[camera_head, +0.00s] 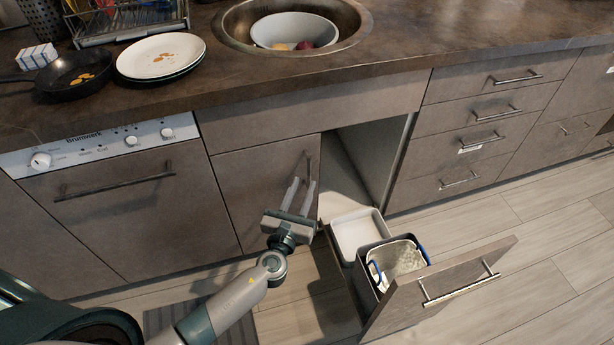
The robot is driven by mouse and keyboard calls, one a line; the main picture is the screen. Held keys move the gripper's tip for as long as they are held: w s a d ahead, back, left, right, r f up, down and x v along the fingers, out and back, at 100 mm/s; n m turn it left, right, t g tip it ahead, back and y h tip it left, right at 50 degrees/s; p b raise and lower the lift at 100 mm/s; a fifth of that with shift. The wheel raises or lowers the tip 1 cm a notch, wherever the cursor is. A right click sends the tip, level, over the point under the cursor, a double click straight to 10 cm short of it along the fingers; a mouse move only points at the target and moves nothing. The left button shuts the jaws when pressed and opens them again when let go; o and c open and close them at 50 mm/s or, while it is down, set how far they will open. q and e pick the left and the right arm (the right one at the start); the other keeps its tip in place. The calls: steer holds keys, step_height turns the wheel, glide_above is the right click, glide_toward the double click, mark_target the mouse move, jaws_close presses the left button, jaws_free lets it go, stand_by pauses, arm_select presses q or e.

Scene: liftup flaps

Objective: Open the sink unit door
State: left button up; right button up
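The sink unit door (255,185) is a grey-brown panel below the sink and looks closed. Its upright bar handle (308,164) is near the door's right edge. My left gripper (304,181) is in front of the door at the handle's lower end, fingers pointing up toward it. The two pale fingers stand apart, with no clear sign of a grip on the handle. Whether they touch or surround the handle cannot be told. My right gripper is not in view.
Right of the door, a pull-out waste drawer (440,292) stands open, with a white bin (352,232) and a lined bin (398,262). The dishwasher (130,215) is on the left. Closed drawers (480,105) are on the right. The counter above holds plates (160,56) and a pan (72,78).

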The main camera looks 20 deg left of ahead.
mark_target(309, 174)
arm_select(q)
steer(key=shift+w, duration=2.25)
jaws_close()
